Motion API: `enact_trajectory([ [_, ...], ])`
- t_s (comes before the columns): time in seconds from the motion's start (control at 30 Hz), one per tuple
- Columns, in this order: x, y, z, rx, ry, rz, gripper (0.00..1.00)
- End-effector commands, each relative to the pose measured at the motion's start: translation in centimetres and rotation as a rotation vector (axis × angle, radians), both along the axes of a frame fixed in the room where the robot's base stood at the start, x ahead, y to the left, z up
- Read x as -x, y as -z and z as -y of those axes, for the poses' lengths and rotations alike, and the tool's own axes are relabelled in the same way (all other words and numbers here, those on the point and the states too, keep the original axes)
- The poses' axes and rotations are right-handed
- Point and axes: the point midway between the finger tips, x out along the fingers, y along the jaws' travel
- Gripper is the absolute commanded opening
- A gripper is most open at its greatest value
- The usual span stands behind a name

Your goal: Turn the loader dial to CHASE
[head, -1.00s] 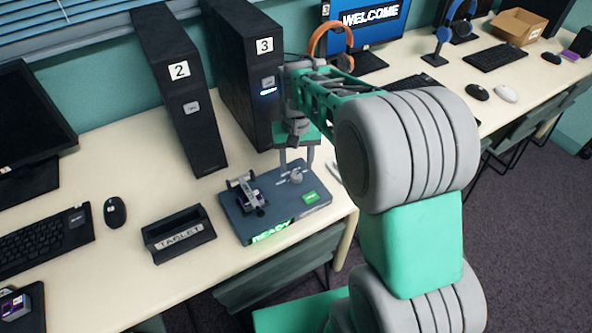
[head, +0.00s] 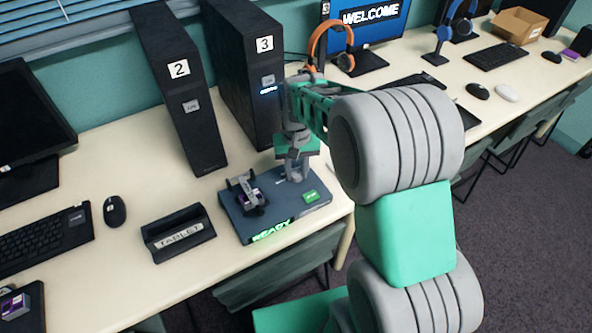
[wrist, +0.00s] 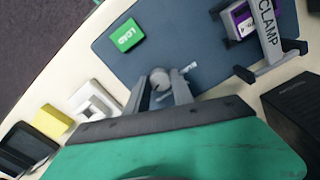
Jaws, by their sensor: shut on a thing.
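The loader (head: 232,222) is a flat dark blue-grey board near the table's front edge, with a lit green READY sign (head: 271,231) on its front. Its grey dial (wrist: 160,78) shows in the wrist view, with a small pointer sticking out to one side. My gripper (head: 297,172) is lowered over the board. Its two fingers (wrist: 163,92) are shut on the dial, one on each side. The fingers hide part of the dial, and I cannot read any position marks in full. A green LOAD button (wrist: 126,35) and a clamp (wrist: 268,38) over a purple part are on the same board.
Black towers marked 2 (head: 180,100) and 3 (head: 240,75) stand behind the board. A black TABLET holder (head: 178,233) is to its left. In the wrist view a yellow block (wrist: 52,121) and a white item (wrist: 95,101) lie beside the board.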

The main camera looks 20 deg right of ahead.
Motion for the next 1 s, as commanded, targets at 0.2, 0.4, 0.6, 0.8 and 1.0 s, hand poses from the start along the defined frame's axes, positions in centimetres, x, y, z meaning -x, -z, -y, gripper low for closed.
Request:
enact_trajectory([
  [0.2, -0.01, -0.03, 0.0, 0.0, 0.0, 0.0, 0.0],
  [0.4, -0.02, -0.05, 0.0, 0.0, -0.003, 0.0, 0.0],
  [0.6, -0.01, -0.1, 0.0, 0.0, -0.042, 0.0, 0.0],
  [0.8, -0.01, -0.17, 0.0, 0.0, -0.148, 0.0, 0.0],
  [1.0, -0.04, -0.21, 0.0, 0.0, -0.308, 0.001, 0.0],
])
